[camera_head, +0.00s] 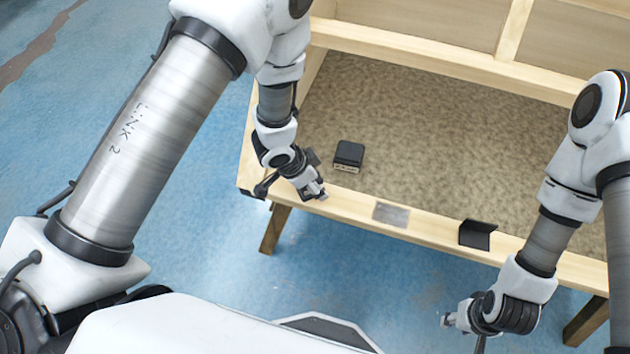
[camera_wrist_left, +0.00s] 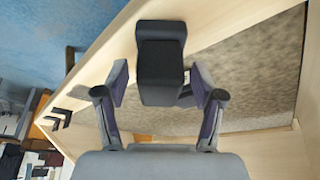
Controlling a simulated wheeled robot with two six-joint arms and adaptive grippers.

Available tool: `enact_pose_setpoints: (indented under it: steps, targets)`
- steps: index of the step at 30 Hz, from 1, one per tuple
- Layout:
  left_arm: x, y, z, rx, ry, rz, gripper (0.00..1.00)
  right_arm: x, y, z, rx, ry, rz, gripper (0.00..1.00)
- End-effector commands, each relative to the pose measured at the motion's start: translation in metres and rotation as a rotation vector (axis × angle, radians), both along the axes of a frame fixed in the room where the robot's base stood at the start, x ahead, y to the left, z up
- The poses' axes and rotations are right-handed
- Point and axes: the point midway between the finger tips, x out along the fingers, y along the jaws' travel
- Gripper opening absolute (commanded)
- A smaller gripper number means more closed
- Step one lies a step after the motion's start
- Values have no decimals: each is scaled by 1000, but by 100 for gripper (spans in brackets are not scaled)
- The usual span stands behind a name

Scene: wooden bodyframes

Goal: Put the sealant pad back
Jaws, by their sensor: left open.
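A small block with a black top and pale side (camera_head: 348,155), apparently the sealant pad, sits on the mottled brown panel just behind the front rail. My left gripper (camera_head: 318,192) is open, left of and in front of the block, above the rail, and apart from it. In the left wrist view my left gripper's fingers (camera_wrist_left: 160,85) stand apart on either side of a dark block (camera_wrist_left: 160,62); I cannot tell whether they touch it or whether it is the same block. My right gripper (camera_head: 452,318) hangs in front of the rail at the right; its jaws are too small to judge.
The wooden frame (camera_head: 340,207) has a raised rail along its front. On it lie a flat grey plate (camera_head: 390,214) and a black angled bracket (camera_head: 478,233). The brown panel (camera_head: 450,140) is clear right of the block. Blue floor (camera_head: 340,270) lies in front.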

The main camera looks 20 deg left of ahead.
Motion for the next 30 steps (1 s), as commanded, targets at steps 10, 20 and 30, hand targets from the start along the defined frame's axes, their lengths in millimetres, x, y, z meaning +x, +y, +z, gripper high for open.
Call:
enact_pose_setpoints:
  steps: [10, 20, 30]
  targets:
    - [-22, 24, 80, -1, -2, 3, 68, 0, 0, 9, 0, 0, 0, 40]
    - [-31, 32, 105, 1, 1, 0, 68, 0, 0, 11, 0, 0, 0, 40]
    - [-143, 81, -16, 5, 287, 575, 68, 0, 0, 11, 0, 0, 0, 40]
